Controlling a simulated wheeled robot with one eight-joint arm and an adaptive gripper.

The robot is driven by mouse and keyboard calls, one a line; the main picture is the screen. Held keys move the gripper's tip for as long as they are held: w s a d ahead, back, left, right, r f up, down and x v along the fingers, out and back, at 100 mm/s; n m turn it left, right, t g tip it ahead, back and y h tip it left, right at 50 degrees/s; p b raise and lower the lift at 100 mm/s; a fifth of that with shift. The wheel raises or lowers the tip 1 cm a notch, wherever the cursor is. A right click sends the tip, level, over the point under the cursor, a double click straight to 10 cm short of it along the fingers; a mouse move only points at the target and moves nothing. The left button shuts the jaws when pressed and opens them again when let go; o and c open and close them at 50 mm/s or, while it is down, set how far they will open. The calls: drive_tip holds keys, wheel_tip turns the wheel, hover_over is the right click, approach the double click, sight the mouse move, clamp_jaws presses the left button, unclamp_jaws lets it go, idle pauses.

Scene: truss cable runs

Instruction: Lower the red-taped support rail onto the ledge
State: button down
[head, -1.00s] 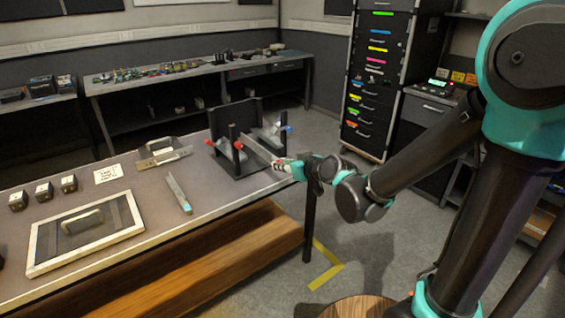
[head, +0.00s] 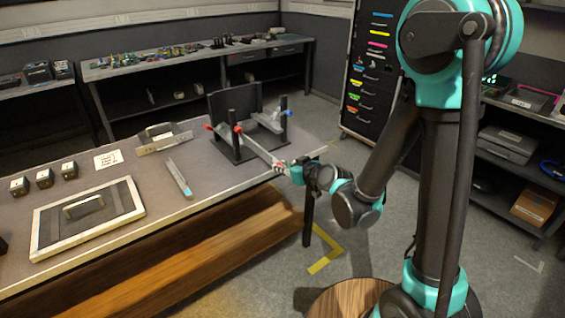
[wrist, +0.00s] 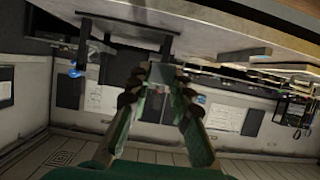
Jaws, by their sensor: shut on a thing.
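The red-taped support rail (head: 260,149) is a long grey bar. Its far end is at the black stand (head: 222,147), near a post with a red knob (head: 238,129). Its near end, with red marks, is in my gripper (head: 288,170), past the table's right edge. In the wrist view my gripper (wrist: 158,92) has both fingers closed around a grey end of the rail (wrist: 162,73). The rail slopes down in the picture toward my gripper. I cannot tell which part is the ledge, nor whether the far end touches the stand.
A second grey bar (head: 267,121) lies at the stand by a blue knob (head: 284,112). A loose bar (head: 179,178), a bracket (head: 165,138), several dark blocks (head: 44,178) and a framed panel (head: 87,219) lie on the table (head: 215,184).

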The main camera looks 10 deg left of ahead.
sight(246, 142)
drive_tip(key=shift+w+a, duration=2.55)
drive_tip(key=shift+a, duration=0.45)
drive_tip(key=shift+w+a, duration=2.6)
drive_tip(key=shift+a, duration=0.45)
drive_tip(key=shift+w+a, duration=2.55)
drive_tip(key=shift+a, duration=0.45)
drive_tip(key=shift+w+a, duration=0.1)
drive_tip(key=shift+f, duration=1.05)
drive_tip(key=c, duration=1.3)
unclamp_jaws()
drive_tip(key=shift+a+f, duration=0.1)
